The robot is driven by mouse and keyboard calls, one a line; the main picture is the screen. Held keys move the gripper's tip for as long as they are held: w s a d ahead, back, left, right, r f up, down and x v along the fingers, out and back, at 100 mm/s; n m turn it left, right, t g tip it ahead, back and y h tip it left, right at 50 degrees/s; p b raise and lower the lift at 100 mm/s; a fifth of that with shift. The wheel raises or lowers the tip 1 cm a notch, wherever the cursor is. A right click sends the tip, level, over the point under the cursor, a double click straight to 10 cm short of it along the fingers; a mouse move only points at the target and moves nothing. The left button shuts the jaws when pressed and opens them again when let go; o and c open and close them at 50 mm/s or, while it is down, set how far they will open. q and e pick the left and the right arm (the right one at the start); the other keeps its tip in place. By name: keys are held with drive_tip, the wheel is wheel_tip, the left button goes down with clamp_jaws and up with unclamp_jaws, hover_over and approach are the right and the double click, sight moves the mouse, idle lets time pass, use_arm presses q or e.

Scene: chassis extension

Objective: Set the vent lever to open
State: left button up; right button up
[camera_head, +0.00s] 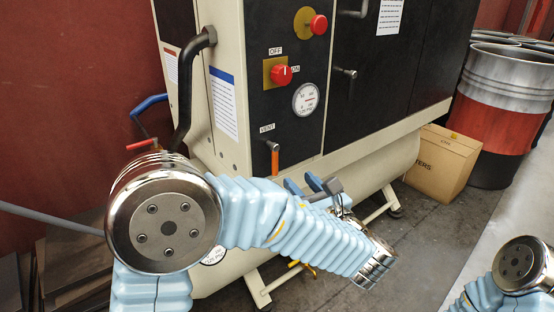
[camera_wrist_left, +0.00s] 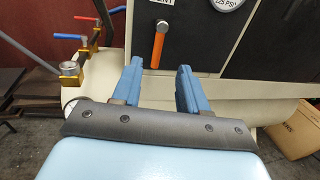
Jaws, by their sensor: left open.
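The vent lever (camera_head: 275,162) has an orange handle and hangs nearly straight down from a metal pivot under the VENT label (camera_head: 267,128) on the black panel. In the left wrist view the orange lever (camera_wrist_left: 158,48) tilts slightly, its lower end a little left of its pivot. My left gripper (camera_head: 302,184) is open, with blue fingers, just below and to the right of the lever in the head view. In the left wrist view the open fingers (camera_wrist_left: 158,72) point toward the panel, with the lever's lower end between them in the picture. Contact cannot be told.
A pressure gauge (camera_head: 306,99) and a red knob (camera_head: 281,75) sit above the lever. Pipes with blue (camera_head: 149,105) and red (camera_head: 136,144) handles stand left of the cabinet. A cardboard box (camera_head: 440,160) and a red barrel (camera_head: 500,115) stand at the right.

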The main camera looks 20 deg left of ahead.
sight(276, 157)
use_arm(q)
drive_tip(key=p+x, duration=0.1)
drive_tip(key=x, duration=1)
drive_tip(key=shift+w+a, duration=0.3)
clamp_jaws()
